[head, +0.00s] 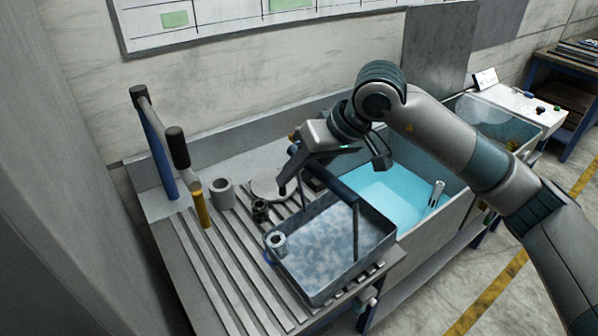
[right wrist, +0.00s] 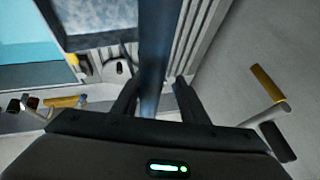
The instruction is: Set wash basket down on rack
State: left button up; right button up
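The wash basket (head: 385,236) is a grey-blue open box with a mottled floor and a dark bar handle (head: 357,235). It is over the right part of the slatted rack (head: 210,270), beside the tank. I cannot tell whether its underside touches the slats. A small metal ring part (head: 277,242) shows at its left corner. My right gripper (head: 288,180) is at the handle's far side. In the right wrist view, the fingers (right wrist: 155,88) are closed around the handle bar (right wrist: 153,45), with the basket's edge (right wrist: 95,40) at upper left. My left gripper is not in view.
A tank (head: 400,190) of blue water is right of the rack. Bare slats lie at the rack's front left.

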jog(key=b+v, duration=0.4)
jog(key=v, duration=0.6)
jog(key=shift+d+r, duration=0.1)
jog(key=shift+r, duration=0.1)
jog(key=shift+v, duration=0.8)
